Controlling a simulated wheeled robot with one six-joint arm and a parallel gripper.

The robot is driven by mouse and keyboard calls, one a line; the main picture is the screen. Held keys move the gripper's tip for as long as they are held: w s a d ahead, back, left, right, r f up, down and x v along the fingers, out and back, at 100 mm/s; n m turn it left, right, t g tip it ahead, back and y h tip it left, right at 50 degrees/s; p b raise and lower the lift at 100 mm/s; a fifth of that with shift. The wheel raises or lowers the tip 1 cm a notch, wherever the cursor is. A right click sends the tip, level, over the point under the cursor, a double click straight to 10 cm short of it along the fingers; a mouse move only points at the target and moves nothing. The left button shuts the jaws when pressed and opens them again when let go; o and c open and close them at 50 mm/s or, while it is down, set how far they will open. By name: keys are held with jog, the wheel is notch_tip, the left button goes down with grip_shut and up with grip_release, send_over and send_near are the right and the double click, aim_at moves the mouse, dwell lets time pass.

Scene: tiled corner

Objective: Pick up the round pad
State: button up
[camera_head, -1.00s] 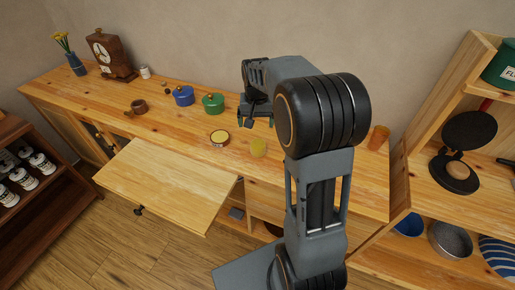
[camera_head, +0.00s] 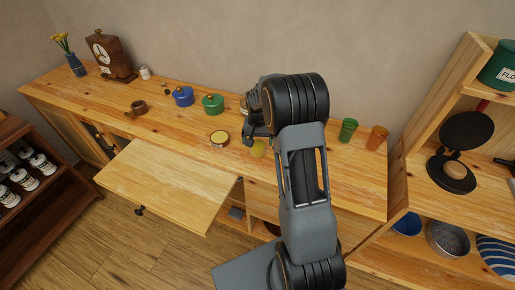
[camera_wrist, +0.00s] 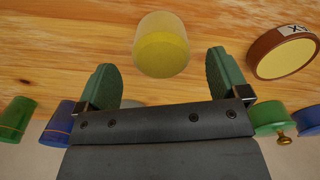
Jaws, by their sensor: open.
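The round pad (camera_head: 258,148) appears as a short yellow cylinder on the wooden counter, partly hidden by my gripper in the head view. In the wrist view, the pad (camera_wrist: 162,52) shows a darker yellow round face and paler sides. My gripper (camera_head: 252,137) is above the counter beside it. In the wrist view, the green fingers of my gripper (camera_wrist: 162,74) are apart, with the pad centred just beyond the gap between their tips. Nothing is held.
A labelled round tin (camera_head: 219,138) with a yellow top lies left of the pad; it also shows in the wrist view (camera_wrist: 284,55). Green pot (camera_head: 213,104) and blue pot (camera_head: 183,96) stand behind. Green cup (camera_head: 347,131) and orange cup (camera_head: 377,138) stand right. A wooden panel (camera_head: 170,185) juts out in front.

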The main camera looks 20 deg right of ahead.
aim_at(257, 143)
jog(key=shift+w+f+p, duration=0.15)
jog(key=shift+f+p, duration=0.35)
jog(key=shift+f, duration=1.8)
jog(key=c, duration=1)
jog(key=shift+r, duration=0.1)
jog(key=shift+r+b, duration=0.35)
jog(key=shift+r, duration=0.2)
jog(key=w+a+r+b, duration=0.1)
jog(key=a+r, duration=0.3)
jog(key=w+a+r+b, duration=0.1)
jog(key=a+r, duration=0.3)
jog(key=a, duration=0.1)
jog(key=w+a+r+b, duration=0.1)
jog(key=w+a+r, duration=0.1)
jog(key=a+r, duration=0.1)
jog(key=shift+w+a+r, duration=0.1)
jog(key=shift+a+r, duration=0.3)
jog(key=shift+a, duration=0.3)
